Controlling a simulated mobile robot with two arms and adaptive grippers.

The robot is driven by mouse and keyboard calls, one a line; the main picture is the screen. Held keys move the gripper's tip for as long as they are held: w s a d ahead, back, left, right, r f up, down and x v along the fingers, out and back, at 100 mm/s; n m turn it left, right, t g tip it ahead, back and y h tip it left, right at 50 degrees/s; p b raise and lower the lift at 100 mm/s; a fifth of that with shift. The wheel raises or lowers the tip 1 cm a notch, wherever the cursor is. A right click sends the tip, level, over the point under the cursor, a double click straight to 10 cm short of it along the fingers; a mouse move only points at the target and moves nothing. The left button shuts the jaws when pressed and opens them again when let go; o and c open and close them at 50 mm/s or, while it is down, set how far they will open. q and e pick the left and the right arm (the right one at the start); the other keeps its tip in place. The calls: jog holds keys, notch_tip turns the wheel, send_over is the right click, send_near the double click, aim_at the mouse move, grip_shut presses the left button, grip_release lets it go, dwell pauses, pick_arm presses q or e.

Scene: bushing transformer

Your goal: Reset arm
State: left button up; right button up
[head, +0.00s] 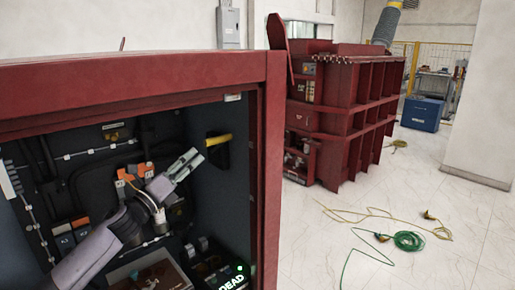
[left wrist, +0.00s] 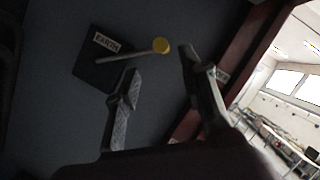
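My left arm reaches into the open red-framed cabinet (head: 265,180). My left gripper (head: 194,157) is inside it, just left of a yellow-ended lever (head: 218,140) on the inner right wall. In the left wrist view, the gripper (left wrist: 160,60) has its two fingers spread apart with nothing between them. Beyond the fingers, the lever's grey rod ends in a round yellow knob (left wrist: 161,45). A dark plate (left wrist: 95,68) labelled "EARTH" lies behind the rod. I cannot tell whether a finger touches the lever. My right gripper is not in view.
Orange-and-black parts (head: 128,182) and cables line the cabinet's back. A box marked "DEAD" (head: 232,280) with green lights sits low inside. Outside, a large red ribbed transformer (head: 350,110) stands beyond, and a green hose (head: 408,241) lies on the floor.

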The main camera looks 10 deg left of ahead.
pick_arm(q)
jog(key=s+d+f+n+g+y, duration=0.25)
jog(key=s+f+n, duration=0.25)
jog(key=f+n, duration=0.3)
jog(key=s+d+f+n+g+y, duration=0.1)
jog(key=s+d+f+n+y, duration=0.3)
jog(key=f, duration=0.6)
jog(key=s+f+n+g+y, duration=0.2)
jog(key=s+f+n, duration=0.4)
jog(key=f+n, duration=0.25)
jog(key=s+d+f+n+g, duration=0.1)
jog(key=s+f+n+g, duration=0.25)
jog(key=s, duration=0.65)
jog(key=s+d+f+n+g, duration=0.1)
jog(key=s+f+n+g, duration=0.25)
jog(key=s, duration=0.65)
jog(key=s+d+f+n+g, duration=0.2)
jog(key=s+f+n+g, duration=0.15)
jog(key=s, duration=0.65)
notch_tip(320, 180, down, 29)
jog(key=m+g+b, duration=0.1)
jog(key=b, duration=0.2)
jog(key=s+a+f+g+b, duration=0.1)
jog(key=s+a+f+b, duration=0.1)
jog(key=s+f, duration=1.5)
jog(key=shift+a+f+m+g, duration=0.3)
jog(key=shift+a+f, duration=0.4)
jog(key=shift+f, duration=0.1)
